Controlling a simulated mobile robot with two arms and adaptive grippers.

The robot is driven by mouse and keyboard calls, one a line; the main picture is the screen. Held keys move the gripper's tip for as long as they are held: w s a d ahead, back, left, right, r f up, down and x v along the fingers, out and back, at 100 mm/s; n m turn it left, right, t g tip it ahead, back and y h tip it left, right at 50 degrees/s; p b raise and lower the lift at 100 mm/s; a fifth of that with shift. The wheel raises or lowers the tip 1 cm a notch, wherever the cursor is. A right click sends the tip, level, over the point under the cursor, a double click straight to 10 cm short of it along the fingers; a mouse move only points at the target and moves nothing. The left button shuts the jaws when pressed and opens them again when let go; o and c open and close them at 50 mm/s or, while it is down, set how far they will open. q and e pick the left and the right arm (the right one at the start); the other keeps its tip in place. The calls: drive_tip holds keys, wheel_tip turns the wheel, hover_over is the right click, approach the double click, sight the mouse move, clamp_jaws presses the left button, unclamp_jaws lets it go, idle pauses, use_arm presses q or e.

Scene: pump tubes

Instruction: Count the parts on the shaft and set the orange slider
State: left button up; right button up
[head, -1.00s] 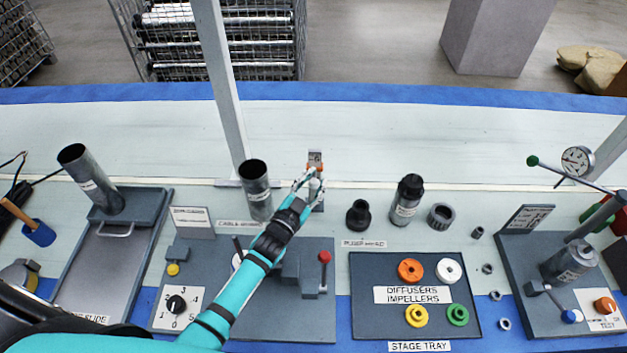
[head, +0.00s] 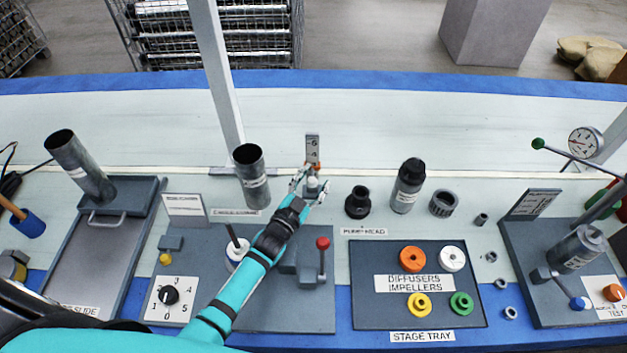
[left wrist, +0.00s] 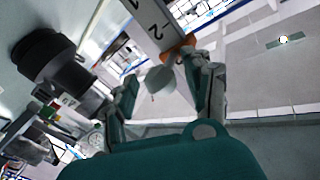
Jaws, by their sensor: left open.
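The orange slider (head: 313,165) sits on an upright numbered scale (head: 312,143) in the middle of the bench. It also shows at the top of the left wrist view (left wrist: 181,48), near the mark 2. My left gripper (head: 311,182) is open at the slider, its fingers apart around a pale rounded knob (left wrist: 160,79). One finger is close to the slider; I cannot tell if they touch. The shaft (head: 233,236) rises from the grey base with a white part (head: 237,252) low on it. My left arm hides some of that area, so the parts cannot be counted.
A steel tube (head: 251,180) stands left of my gripper and a black pump head (head: 358,202) to its right. A red-knobbed lever (head: 323,244) and a numbered dial (head: 169,295) are nearer. The stage tray (head: 368,310) holds coloured rings.

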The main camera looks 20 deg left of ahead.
sight(313, 179)
use_arm(q)
wheel_tip(313, 179, up, 10)
idle(0.5)
